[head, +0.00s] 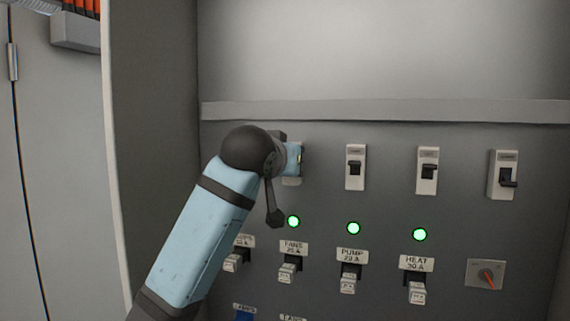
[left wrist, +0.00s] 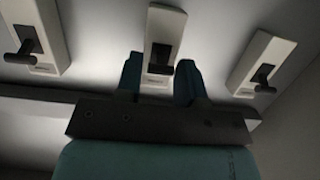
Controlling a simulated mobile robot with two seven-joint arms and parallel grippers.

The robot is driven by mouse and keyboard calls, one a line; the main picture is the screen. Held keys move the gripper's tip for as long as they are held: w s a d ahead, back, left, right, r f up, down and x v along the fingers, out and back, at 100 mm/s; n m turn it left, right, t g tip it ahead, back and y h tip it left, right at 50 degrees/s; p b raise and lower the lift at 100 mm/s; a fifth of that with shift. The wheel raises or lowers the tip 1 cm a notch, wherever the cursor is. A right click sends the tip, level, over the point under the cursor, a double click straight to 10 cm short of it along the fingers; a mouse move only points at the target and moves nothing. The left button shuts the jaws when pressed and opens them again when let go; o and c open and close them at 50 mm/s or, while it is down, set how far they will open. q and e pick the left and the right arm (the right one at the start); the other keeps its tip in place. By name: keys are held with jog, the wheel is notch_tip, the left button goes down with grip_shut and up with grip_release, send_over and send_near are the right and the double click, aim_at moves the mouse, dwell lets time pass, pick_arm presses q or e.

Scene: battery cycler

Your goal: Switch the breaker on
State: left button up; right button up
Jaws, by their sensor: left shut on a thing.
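My left gripper (head: 296,159) is at a white breaker (head: 291,181) in the upper row of the panel, above the FANS label. The arm and gripper hide most of this breaker in the head view. In the left wrist view my gripper (left wrist: 159,64) has one finger on each side of the breaker (left wrist: 166,24), around its black toggle and label end. It is shut on the breaker, but whether the fingers press the toggle or the housing is hard to tell. The toggle's position is not clear. My right gripper is not in view.
More breakers stand to the right: one above PUMP (head: 355,179), one above HEAT (head: 427,183) and one at far right (head: 502,188). Green lamps (head: 353,228) are lit below. A ledge (head: 400,111) runs above.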

pick_arm(q)
jog(key=o, duration=0.9)
jog(key=b+v, duration=0.4)
jog(key=v, duration=0.9)
jog(key=shift+s, duration=0.35)
jog(key=shift+a+r, duration=0.1)
jog(key=shift+a, duration=0.05)
